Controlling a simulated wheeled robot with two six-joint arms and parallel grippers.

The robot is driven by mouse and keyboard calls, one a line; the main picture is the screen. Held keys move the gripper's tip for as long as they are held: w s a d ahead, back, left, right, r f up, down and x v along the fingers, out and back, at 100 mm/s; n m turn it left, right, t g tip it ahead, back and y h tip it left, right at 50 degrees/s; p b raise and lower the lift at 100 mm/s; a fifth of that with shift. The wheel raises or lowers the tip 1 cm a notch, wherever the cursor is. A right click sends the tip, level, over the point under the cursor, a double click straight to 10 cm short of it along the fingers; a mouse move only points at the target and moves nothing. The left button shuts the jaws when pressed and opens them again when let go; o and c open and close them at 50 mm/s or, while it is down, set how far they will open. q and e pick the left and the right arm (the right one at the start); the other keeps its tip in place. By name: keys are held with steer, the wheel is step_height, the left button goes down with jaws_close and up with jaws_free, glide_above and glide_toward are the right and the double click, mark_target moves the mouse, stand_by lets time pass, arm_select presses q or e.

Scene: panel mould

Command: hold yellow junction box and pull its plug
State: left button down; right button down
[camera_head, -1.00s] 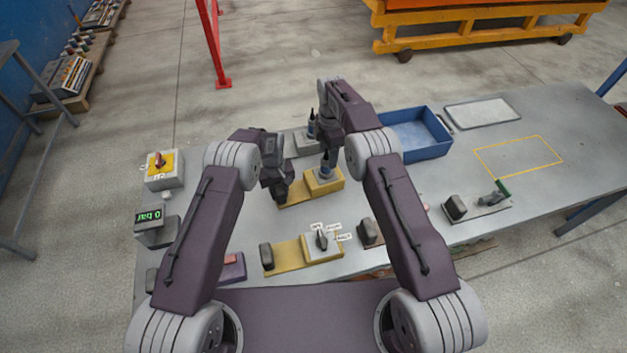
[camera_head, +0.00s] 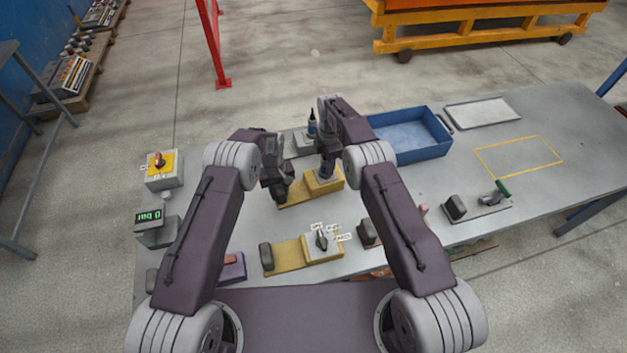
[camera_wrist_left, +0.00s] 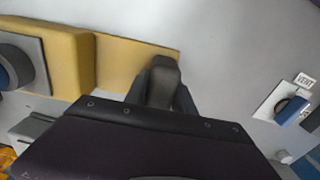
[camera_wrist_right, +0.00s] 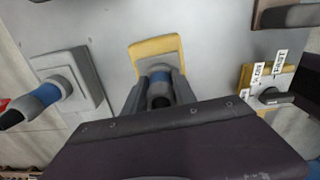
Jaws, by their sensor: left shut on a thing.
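The yellow junction box (camera_head: 322,183) stands on a yellow base plate (camera_head: 297,194) in the middle of the bench. Its plug (camera_head: 326,172), blue and black, stands up from the box; its top is hidden by my right gripper. My left gripper (camera_head: 281,194) is shut on the dark grip block at the plate's left end, which also shows in the left wrist view (camera_wrist_left: 164,78). My right gripper (camera_head: 328,158) is over the box with its fingers open on both sides of the plug, as the right wrist view shows the plug (camera_wrist_right: 159,88) between them.
Another blue-and-black plug (camera_head: 312,126) on a grey box stands just behind. A second yellow unit with a switch (camera_head: 321,241) is in front. A blue tray (camera_head: 412,137) lies to the right. A green display (camera_head: 150,218) stands at the left.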

steer(key=shift+r, duration=3.55)
steer(key=shift+r, duration=1.5)
arm_select(q)
steer(key=c, duration=1)
jaws_free()
steer(key=shift+o, duration=0.2)
step_height(320, 180, up, 12)
